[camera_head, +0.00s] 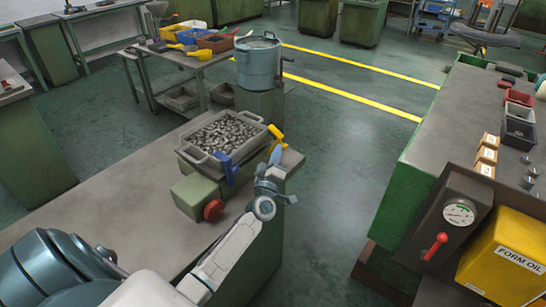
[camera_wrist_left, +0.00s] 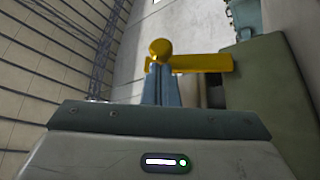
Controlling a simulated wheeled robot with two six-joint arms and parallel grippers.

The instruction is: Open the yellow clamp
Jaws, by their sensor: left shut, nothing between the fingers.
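The yellow clamp (camera_head: 276,134) is at the right end of a grey tray (camera_head: 193,155) full of small metal parts. In the left wrist view it shows as a yellow bar (camera_wrist_left: 205,63) lying crosswise with a round knob (camera_wrist_left: 160,48) at its left end. My left gripper (camera_head: 275,155) is just below the clamp in the head view. Its two blue fingers (camera_wrist_left: 161,84) are together, with nothing between them, and their tips overlap the bar near the knob in the wrist view. I cannot tell whether they touch it. My right gripper is not in view.
A blue clamp-like part (camera_head: 226,170) is at the tray's front. Beside it is a green block (camera_head: 196,197) with a red knob (camera_head: 213,210). A blue pot (camera_head: 258,66) stands behind. The right bench (camera_head: 432,120) is across a clear floor aisle.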

